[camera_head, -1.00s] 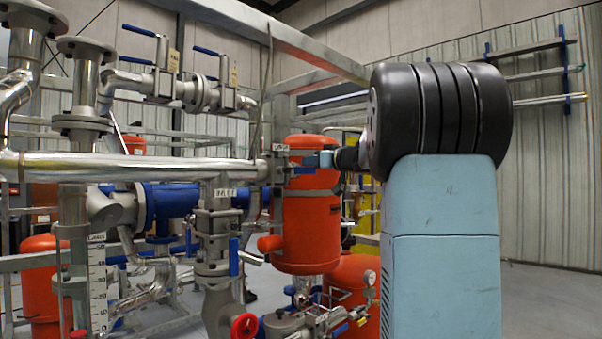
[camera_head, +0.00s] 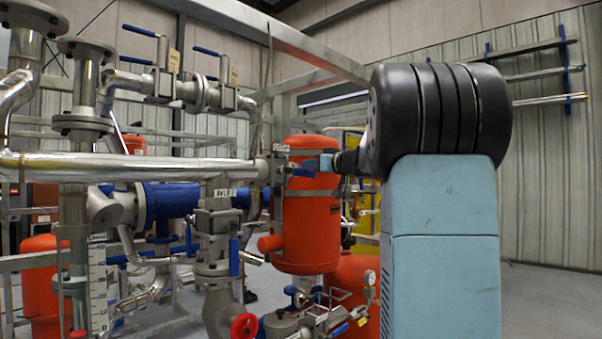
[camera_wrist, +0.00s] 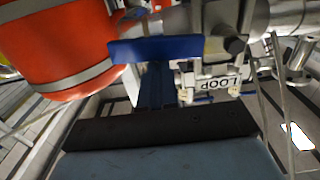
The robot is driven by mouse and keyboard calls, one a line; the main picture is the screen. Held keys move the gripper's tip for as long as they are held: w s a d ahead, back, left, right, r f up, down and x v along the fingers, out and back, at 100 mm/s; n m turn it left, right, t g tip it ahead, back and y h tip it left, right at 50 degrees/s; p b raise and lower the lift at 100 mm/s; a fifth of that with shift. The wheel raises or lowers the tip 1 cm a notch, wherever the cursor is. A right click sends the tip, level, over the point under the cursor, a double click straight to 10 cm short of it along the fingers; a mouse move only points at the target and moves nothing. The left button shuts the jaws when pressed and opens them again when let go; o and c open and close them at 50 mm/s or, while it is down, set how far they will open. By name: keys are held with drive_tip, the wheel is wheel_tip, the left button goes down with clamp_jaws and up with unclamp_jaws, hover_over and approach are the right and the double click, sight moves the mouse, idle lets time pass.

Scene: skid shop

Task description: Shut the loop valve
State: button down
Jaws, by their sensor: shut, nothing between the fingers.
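The loop valve (camera_wrist: 225,45) shows in the wrist view with a white LOOP tag (camera_wrist: 218,85) on it. Its blue lever (camera_wrist: 155,50) lies roughly level across that picture. In the head view the valve (camera_head: 278,168) sits at the right end of the big silver pipe, and its blue lever (camera_head: 302,172) points right towards my gripper (camera_head: 327,163). In the wrist view my gripper (camera_wrist: 154,82) is shut and empty, with its fingers reaching to the lever's lower edge. Whether they touch it I cannot tell.
An orange tank (camera_head: 311,220) stands right behind the lever and fills the upper left of the wrist view. Another valve (camera_head: 217,225) with a blue handle hangs below the silver pipe (camera_head: 130,168). A red handwheel (camera_head: 244,327) is lower down. Open floor lies at right.

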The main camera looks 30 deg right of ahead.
drive_tip(key=shift+f, duration=0.1)
drive_tip(key=shift+d+f, duration=0.1)
drive_tip(key=shift+f, duration=1.15)
drive_tip(key=shift+s+a+f, duration=0.1)
drive_tip(key=shift+a+f, duration=0.1)
drive_tip(key=shift+f, duration=0.45)
drive_tip(key=shift+a+f, duration=0.15)
drive_tip(key=shift+f, duration=0.5)
drive_tip(key=shift+s+a+f, duration=0.15)
drive_tip(key=shift+a+f, duration=0.2)
drive_tip(key=shift+f, duration=0.25)
drive_tip(key=shift+s+a+f, duration=0.1)
drive_tip(key=shift+a+f, duration=0.25)
drive_tip(key=shift+f, duration=0.2)
